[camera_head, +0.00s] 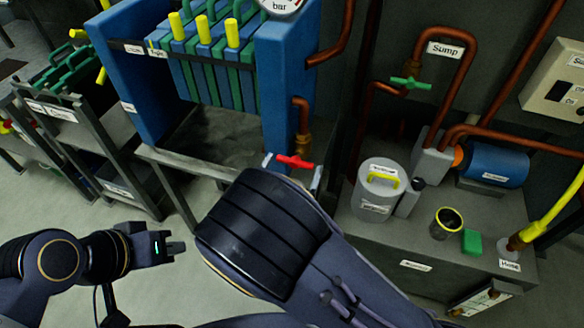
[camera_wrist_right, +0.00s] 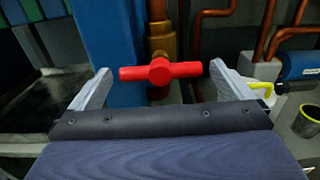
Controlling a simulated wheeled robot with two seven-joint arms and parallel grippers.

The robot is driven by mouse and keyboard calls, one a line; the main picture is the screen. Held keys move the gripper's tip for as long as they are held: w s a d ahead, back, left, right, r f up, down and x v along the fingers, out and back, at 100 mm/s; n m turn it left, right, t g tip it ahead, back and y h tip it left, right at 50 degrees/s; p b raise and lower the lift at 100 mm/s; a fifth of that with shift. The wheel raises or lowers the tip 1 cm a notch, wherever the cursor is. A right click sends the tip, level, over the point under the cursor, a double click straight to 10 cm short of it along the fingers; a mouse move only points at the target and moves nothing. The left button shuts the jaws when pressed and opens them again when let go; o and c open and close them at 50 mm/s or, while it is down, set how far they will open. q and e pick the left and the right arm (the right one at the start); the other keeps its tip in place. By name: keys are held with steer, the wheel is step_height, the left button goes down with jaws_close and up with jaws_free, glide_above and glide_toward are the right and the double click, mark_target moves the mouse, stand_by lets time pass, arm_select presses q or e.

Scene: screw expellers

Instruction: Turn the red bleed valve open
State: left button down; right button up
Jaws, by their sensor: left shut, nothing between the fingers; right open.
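The red bleed valve (camera_head: 295,162) is a red cross handle on a brass fitting below a copper pipe, at the right end of the blue filter press. In the right wrist view the red handle (camera_wrist_right: 160,71) lies level, between the two open fingers of my right gripper (camera_wrist_right: 158,85), with a gap on each side. In the head view my right gripper (camera_head: 293,172) is mostly hidden behind my own forearm, with fingertips showing either side of the handle. My left gripper (camera_head: 176,248) is shut and empty at the lower left, well away from the valve.
The blue filter press (camera_head: 285,75) stands directly behind and left of the valve. A bench (camera_head: 460,235) on the right carries a grey canister (camera_head: 376,190), a dark cup (camera_head: 447,222), a green block (camera_head: 472,241) and a blue motor (camera_head: 495,165). A green valve (camera_head: 410,83) sits on copper pipes above.

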steer(key=shift+w, duration=0.15)
steer(key=c, duration=0.9)
steer(key=n+p, duration=0.3)
steer(key=shift+r, duration=0.2)
steer(key=n+p, duration=0.3)
steer(key=shift+n, duration=0.4)
steer(key=n+p, duration=0.4)
steer(key=n, duration=0.2)
steer(key=shift+f+p, duration=0.1)
steer(key=shift+p, duration=0.3)
steer(key=n+p, duration=0.2)
steer(key=n, duration=0.3)
steer(key=shift+f, duration=0.15)
